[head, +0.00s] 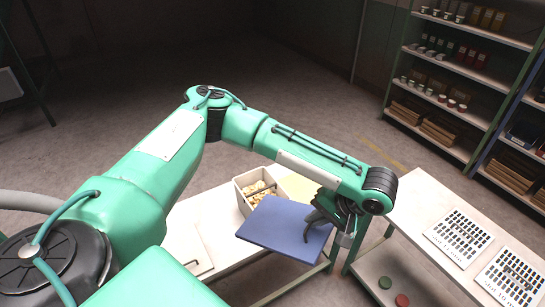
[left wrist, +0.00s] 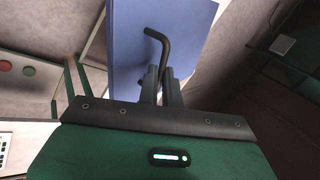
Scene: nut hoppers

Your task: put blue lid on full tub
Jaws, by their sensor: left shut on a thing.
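The blue lid (head: 278,226) is a flat square plate, held in the air and slightly tilted. My left gripper (head: 324,222) is at its right edge and is shut on it. In the left wrist view my left gripper (left wrist: 162,82) is shut on the lid's dark bent handle (left wrist: 156,42), and the blue lid (left wrist: 133,50) stretches away beyond it. A pale tub (head: 241,197) with tan nuts (head: 262,190) inside stands on the white table, behind the lid in the head view. The lid hides the tub's lower front. My right gripper is not in view.
A white table (head: 200,215) lies below the lid, with a yellow patch (head: 300,186) beside the tub. A second table with printed sheets (head: 459,237) is at the right. Green (head: 385,282) and red (head: 402,299) discs lie below it. Stocked shelves (head: 445,75) stand at the back right.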

